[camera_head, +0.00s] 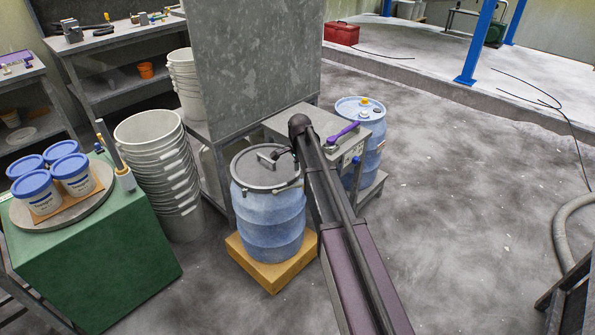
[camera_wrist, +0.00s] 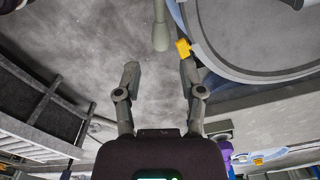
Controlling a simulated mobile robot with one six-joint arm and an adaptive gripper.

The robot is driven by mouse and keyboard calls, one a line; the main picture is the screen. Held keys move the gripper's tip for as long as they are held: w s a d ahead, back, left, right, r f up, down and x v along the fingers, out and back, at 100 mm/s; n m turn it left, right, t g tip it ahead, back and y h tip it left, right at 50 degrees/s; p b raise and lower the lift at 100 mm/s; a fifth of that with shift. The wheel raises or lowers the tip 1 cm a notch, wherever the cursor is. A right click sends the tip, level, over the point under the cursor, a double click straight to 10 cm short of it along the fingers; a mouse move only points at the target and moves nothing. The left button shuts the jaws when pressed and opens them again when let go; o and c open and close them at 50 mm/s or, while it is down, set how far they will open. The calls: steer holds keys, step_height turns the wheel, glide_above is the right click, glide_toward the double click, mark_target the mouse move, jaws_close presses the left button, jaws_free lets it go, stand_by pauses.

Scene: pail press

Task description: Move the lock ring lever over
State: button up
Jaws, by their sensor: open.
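A blue drum (camera_head: 272,220) with a grey lid (camera_head: 257,172) stands below and left of my arm in the head view. In the wrist view the grey lid (camera_wrist: 255,30) and its pale lock ring (camera_wrist: 222,66) fill the upper right. A yellow tab (camera_wrist: 183,47) sits at the ring's edge by my right fingertip; I cannot tell if they touch. A grey round-ended bar (camera_wrist: 160,32), apparently the lever, points down from the top edge. My gripper (camera_wrist: 159,66) is open, with the bar's end just beyond and between its fingertips. In the head view my arm mostly hides the gripper.
The drum stands on a yellow-brown block (camera_head: 272,275). A metal bench (camera_head: 350,140) with a purple-handled tool (camera_head: 343,132) and another blue drum (camera_head: 361,110) are behind my arm. Stacked white pails (camera_head: 158,165) are left of the drum.

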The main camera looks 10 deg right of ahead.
mark_target(289, 188)
steer(key=shift+f+b, duration=2.15)
steer(key=shift+f, duration=0.4)
steer(key=shift+r, duration=0.1)
steer(key=c, duration=0.7)
